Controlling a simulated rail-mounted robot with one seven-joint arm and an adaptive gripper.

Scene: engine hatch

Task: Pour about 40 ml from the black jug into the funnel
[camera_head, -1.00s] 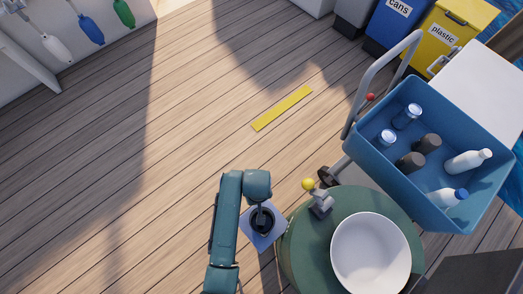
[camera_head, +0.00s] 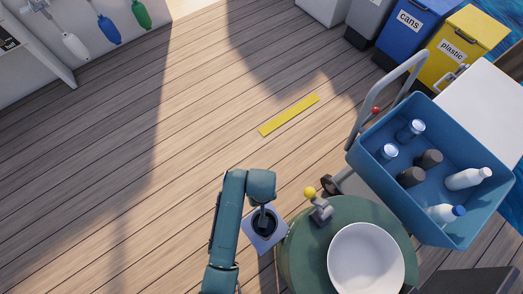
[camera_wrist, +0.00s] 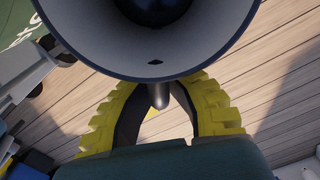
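The black jug (camera_head: 264,224) shows in the head view as a dark round vessel under the end of my arm, left of the green table. In the wrist view a round open mouth (camera_wrist: 215,40), probably the jug's, fills the top. Its inner wall is grey and its middle dark. My gripper (camera_wrist: 160,92) has yellow-padded fingers that close in around a dark stub, apparently the handle, below the rim. The fingertips are partly hidden by the rim. The jug looks about upright. I cannot make out the funnel with certainty.
A pale square surface (camera_head: 264,247) lies beneath the jug. The round green table (camera_head: 310,268) holds a white bowl (camera_head: 366,260) and a small yellow-knobbed device (camera_head: 320,210). A blue cart bin (camera_head: 460,222) with several bottles stands right. Open deck lies left and above.

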